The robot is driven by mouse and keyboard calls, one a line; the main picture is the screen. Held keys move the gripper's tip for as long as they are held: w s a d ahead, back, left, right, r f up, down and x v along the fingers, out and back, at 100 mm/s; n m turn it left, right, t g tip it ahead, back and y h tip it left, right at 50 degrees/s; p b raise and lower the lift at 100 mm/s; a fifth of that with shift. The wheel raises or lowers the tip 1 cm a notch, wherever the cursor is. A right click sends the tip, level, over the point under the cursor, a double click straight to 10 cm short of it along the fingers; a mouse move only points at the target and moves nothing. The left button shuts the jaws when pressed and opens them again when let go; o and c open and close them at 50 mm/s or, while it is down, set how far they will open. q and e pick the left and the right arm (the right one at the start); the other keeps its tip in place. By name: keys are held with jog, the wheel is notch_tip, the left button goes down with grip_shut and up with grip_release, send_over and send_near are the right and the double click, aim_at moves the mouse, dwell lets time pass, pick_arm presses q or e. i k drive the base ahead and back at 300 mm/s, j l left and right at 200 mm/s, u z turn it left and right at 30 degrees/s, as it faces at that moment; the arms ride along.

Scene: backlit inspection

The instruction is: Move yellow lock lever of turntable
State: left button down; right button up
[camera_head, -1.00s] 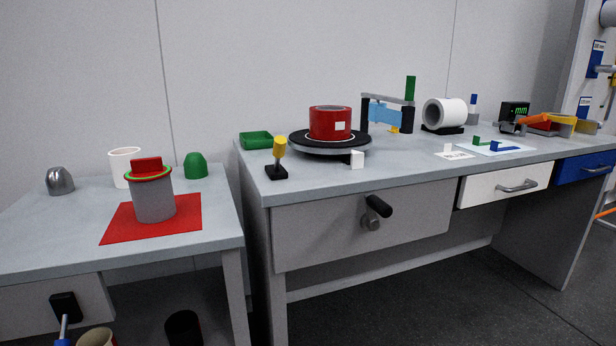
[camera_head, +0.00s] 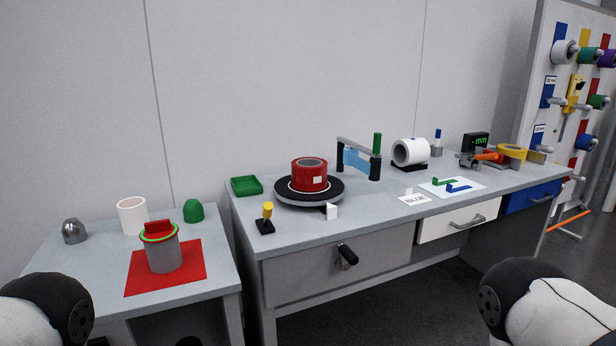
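The turntable (camera_head: 333,187) is a black round disc on the main bench, with a red roll (camera_head: 309,174) standing on it that bears a white label. A yellow-topped lever (camera_head: 267,210) on a black base stands on the bench, in front and to the left of the turntable. It looks upright, and it is apart from the disc. A small white block (camera_head: 332,211) stands at the turntable's front edge. Parts of my two arms show at the lower left and lower right corners. Neither of my grippers is in the picture.
A green tray (camera_head: 246,186) lies behind the lever. The bench front has a drawer with a black handle (camera_head: 347,255). The left table holds a grey cylinder (camera_head: 163,255) on a red mat (camera_head: 198,274).

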aim_at(268, 208)
jog(key=i+j+z, duration=0.1)
jog(key=j+z, duration=0.15)
jog(key=j, duration=0.35)
jog(key=j+z, duration=0.3)
jog(key=j, duration=0.3)
jog(key=j+z, duration=0.25)
jog(key=j, duration=0.35)
jog(key=k+j+z, duration=0.1)
jog(key=j+z, duration=0.15)
jog(key=j, duration=0.4)
jog(key=k+j+z, duration=0.1)
jog(key=j+z, duration=0.2)
jog(key=j, duration=0.3)
